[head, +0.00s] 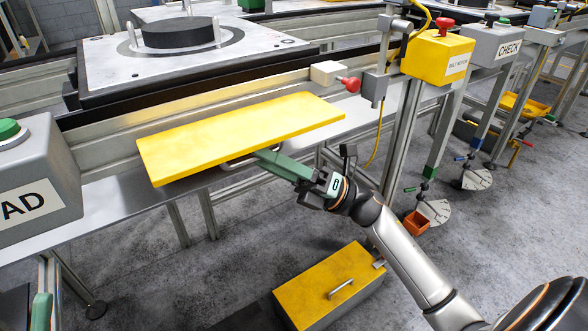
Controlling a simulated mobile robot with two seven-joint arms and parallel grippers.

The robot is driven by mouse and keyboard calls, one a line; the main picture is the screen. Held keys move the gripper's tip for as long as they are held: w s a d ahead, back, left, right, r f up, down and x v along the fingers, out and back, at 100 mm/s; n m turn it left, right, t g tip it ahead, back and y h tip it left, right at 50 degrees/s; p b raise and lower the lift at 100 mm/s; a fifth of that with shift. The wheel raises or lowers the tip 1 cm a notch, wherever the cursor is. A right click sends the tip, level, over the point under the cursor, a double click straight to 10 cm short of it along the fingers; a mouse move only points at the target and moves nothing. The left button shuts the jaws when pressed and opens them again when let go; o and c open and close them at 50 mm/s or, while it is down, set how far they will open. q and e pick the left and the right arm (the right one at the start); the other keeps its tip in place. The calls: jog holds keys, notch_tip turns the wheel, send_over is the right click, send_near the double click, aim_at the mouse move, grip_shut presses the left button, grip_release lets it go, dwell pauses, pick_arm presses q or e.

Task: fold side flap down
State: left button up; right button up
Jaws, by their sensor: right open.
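The side flap is a long yellow panel (240,132) in the head view. It sticks out nearly level in front of the conveyor's metal side rail, with a slight tilt. A thin metal handle (234,164) shows below its front edge. My right gripper (268,160) is open, with its green fingers at the front edge of the panel, close to the handle's right end. The panel partly hides the fingertips, and I cannot tell whether they touch it.
A pallet with a black disc (180,32) sits on the conveyor behind the flap. A red knob (350,84) and a yellow button box (437,56) stand to the right. A yellow-lidded box (318,285) is on the floor below. A grey button box (35,175) stands left.

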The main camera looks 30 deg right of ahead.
jog(key=v, duration=1.1)
jog(key=shift+f, duration=0.1)
